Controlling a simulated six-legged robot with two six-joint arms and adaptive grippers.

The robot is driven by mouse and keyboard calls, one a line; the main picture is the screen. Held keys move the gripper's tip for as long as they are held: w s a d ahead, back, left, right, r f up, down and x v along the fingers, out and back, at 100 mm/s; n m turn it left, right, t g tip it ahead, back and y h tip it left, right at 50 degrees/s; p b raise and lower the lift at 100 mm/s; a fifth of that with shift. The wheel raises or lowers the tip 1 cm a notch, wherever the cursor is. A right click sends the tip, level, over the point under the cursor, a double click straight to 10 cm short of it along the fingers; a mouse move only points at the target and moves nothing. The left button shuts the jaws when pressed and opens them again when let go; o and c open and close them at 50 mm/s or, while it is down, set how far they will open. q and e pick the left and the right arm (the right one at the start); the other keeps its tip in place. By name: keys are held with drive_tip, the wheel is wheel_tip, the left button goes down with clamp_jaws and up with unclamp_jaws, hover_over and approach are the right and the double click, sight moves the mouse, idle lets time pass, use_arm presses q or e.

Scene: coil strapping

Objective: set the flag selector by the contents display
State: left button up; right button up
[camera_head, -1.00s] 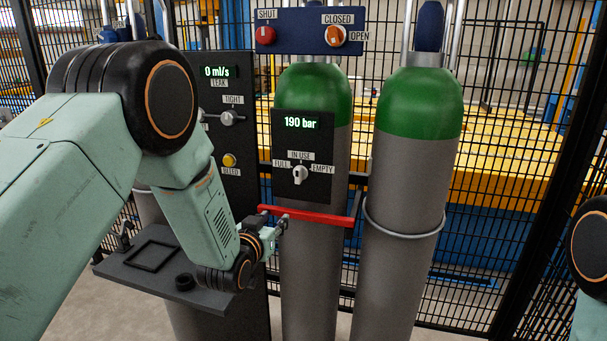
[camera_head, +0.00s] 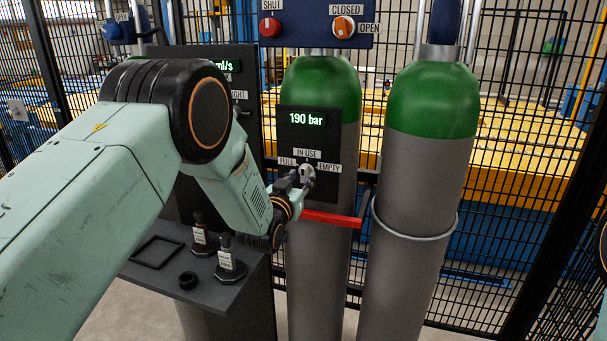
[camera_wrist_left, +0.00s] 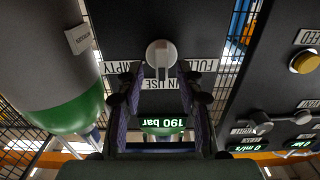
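The contents display (camera_head: 307,118) reads 190 bar on a dark panel (camera_head: 289,143) in front of a green-topped cylinder. Below it is the pale flag selector (camera_head: 307,172), with labels FULL at left, IN USE at top and EMPTY at right. My left gripper (camera_head: 300,182) is at the selector and partly covers it. In the wrist view, turned upside down, the selector (camera_wrist_left: 160,50) lies between the tips of my open left gripper (camera_wrist_left: 160,78), its narrow handle toward IN USE. I cannot tell whether the fingers touch it. My right gripper is out of view.
A red bar (camera_head: 331,219) runs just below the selector. A dark shelf (camera_head: 205,292) with two small tagged bottles (camera_head: 229,262) is at lower left. A second cylinder (camera_head: 418,190) stands right. A blue panel (camera_head: 318,27) with SHUT and CLOSED/OPEN knobs is above.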

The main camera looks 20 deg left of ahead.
use_arm(q)
drive_tip(key=shift+w+a+f, duration=0.1)
drive_tip(key=shift+w+f, duration=0.05)
drive_tip(key=shift+w, duration=0.45)
drive_tip(key=shift+w+a+f, duration=0.1)
drive_tip(key=shift+w+f, duration=0.05)
drive_tip(key=shift+w, duration=0.45)
drive_tip(key=shift+r, duration=0.1)
drive_tip(key=shift+s+d+r, duration=0.2)
drive_tip(key=shift+s+r, duration=0.3)
drive_tip(key=shift+w+f, duration=0.35)
drive_tip(key=shift+w, duration=0.15)
drive_tip(key=shift+c, duration=0.4)
drive_tip(key=shift+w+f, duration=0.1)
drive_tip(key=shift+c, duration=0.7)
drive_tip(key=shift+s+a+r, duration=0.15)
drive_tip(key=shift+s+r, duration=0.05)
drive_tip(key=shift+s, duration=0.05)
drive_tip(key=c, duration=0.3)
clamp_jaws()
